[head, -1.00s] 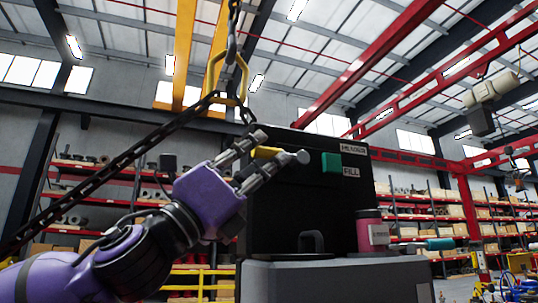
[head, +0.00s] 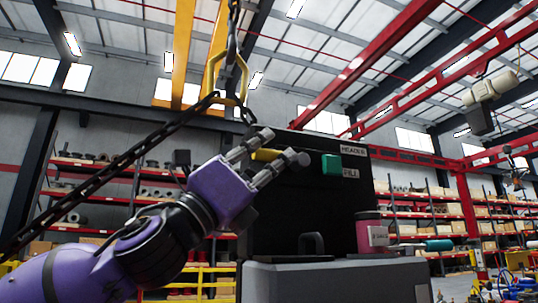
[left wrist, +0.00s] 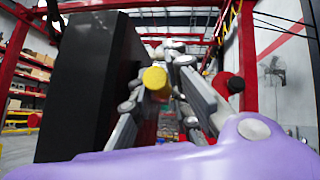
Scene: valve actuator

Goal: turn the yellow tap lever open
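The yellow tap lever (head: 266,155) sticks out at the upper left of a black box (head: 300,205) in the head view. My left gripper (head: 285,147) has its two fingers apart, one above and one below the lever. In the left wrist view the lever's round yellow end (left wrist: 156,82) shows between the fingers, nearer the left one. I cannot tell whether a finger touches it. The rest of the lever and its valve are hidden behind the fingers. My right gripper is not in view.
The box has a green block (head: 331,164) and labels reading HEADER and FILL. A pink container (head: 370,232) stands at its right on a grey cabinet (head: 335,280).

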